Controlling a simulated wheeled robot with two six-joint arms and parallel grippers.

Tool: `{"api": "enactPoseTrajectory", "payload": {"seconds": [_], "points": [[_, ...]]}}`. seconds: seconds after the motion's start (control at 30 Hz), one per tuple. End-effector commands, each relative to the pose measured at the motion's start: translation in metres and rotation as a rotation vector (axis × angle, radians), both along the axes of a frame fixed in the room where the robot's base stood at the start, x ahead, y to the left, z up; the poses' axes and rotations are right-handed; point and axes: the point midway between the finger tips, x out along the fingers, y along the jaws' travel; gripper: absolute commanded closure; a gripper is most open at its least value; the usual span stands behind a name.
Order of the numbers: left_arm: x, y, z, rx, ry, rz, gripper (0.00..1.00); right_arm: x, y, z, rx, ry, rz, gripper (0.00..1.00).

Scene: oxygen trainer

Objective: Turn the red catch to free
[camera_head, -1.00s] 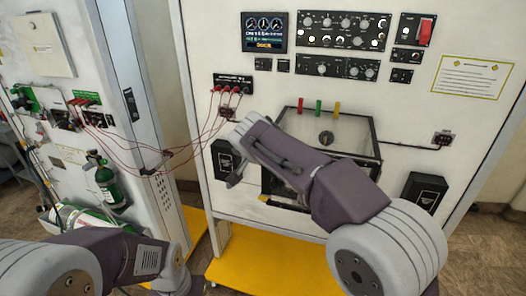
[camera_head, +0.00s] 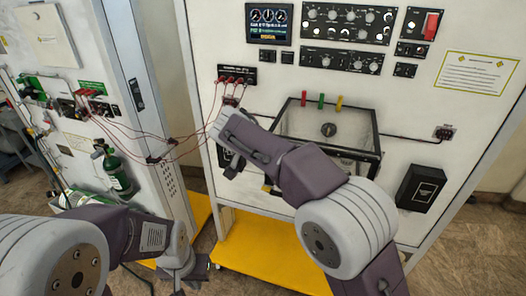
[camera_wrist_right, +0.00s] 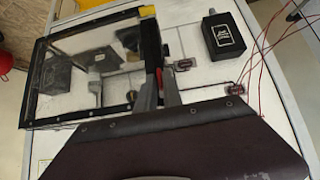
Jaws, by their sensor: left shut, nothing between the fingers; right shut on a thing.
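The red catch (camera_wrist_right: 160,80) shows in the right wrist view as a small red piece at the black edge of a clear-windowed box (camera_wrist_right: 40,95). My right gripper (camera_wrist_right: 158,84) is shut on it, with a grey finger on each side. The fingers hide part of the catch, so its exact angle is hard to read. In the head view my right arm covers this side of the box (camera_head: 378,158), and the gripper's fingertips are hidden. My left gripper (camera_head: 190,272) is shut and empty, low at the left, away from the box.
Red (camera_head: 303,98), green (camera_head: 321,101) and yellow (camera_head: 340,102) tabs stand along the box's top edge. Red cables (camera_head: 185,145) hang between the two panels beside my right wrist. A black box (camera_head: 421,188) is mounted at the right. A green cylinder (camera_head: 117,172) stands at the left.

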Motion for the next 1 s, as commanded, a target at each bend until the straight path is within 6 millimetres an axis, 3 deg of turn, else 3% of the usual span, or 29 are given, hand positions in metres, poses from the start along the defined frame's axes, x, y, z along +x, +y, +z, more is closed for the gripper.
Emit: {"api": "enactPoseTrajectory", "payload": {"seconds": [0.03, 0.1, 0.13, 0.47, 0.8, 1.0], "points": [[0.0, 0.0, 0.0, 0.0, 0.0, 0.0, 1.0, 0.0, 0.0, -0.001, 0.0, 0.001, 0.0, 1.0], [0.0, 0.0, 0.0, 0.0, 0.0, 0.0, 1.0, 0.0, 0.0, -0.001, 0.0, 0.001, 0.0, 0.76], [0.0, 0.0, 0.0, 0.0, 0.0, 0.0, 1.0, 0.0, 0.0, -0.001, 0.0, 0.001, 0.0, 0.72], [0.0, 0.0, -0.001, 0.0, 0.0, 0.0, 1.0, -0.002, 0.001, 0.002, 0.001, 0.0, 0.0, 0.72], [0.0, 0.0, -0.008, 0.0, 0.0, 0.0, 1.0, -0.047, 0.018, 0.05, 0.003, -0.001, 0.003, 0.72], [0.0, 0.0, -0.008, 0.0, 0.0, 0.0, 1.0, -0.06, 0.021, 0.063, 0.001, 0.002, 0.0, 0.72]]}}
